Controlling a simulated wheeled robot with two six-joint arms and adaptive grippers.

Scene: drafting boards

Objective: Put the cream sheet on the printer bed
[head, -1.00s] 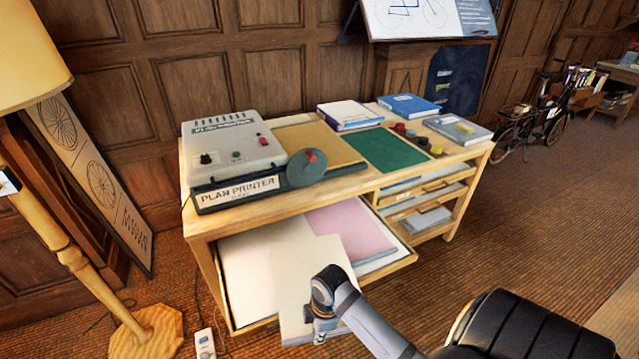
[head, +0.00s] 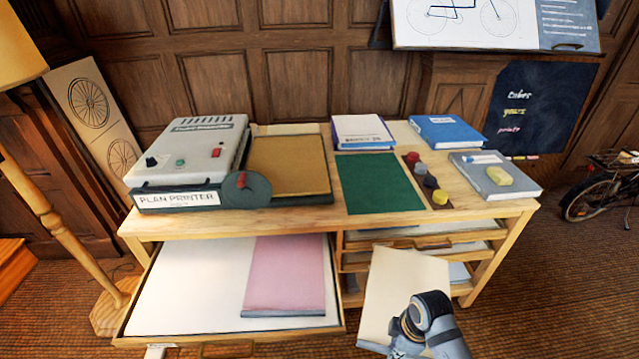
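The cream sheet (head: 405,283) hangs in front of the table's lower right side, clear of the open drawer. My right gripper (head: 402,338) is at its lower edge. The wrist hides the fingertips, but the sheet travels with the gripper, so it is shut on the sheet. The plan printer (head: 190,150) is a grey box on the left of the tabletop. Its bed (head: 290,166) is a flat tan panel in a dark frame, to the right of the box, and it is bare. My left gripper is not in view.
The open drawer (head: 185,290) holds white paper and a pink sheet (head: 285,275). On the tabletop are a green mat (head: 380,183), a white-covered book (head: 362,132), a blue book (head: 447,131), a grey book (head: 495,178) and several small round items. A lamp post stands left.

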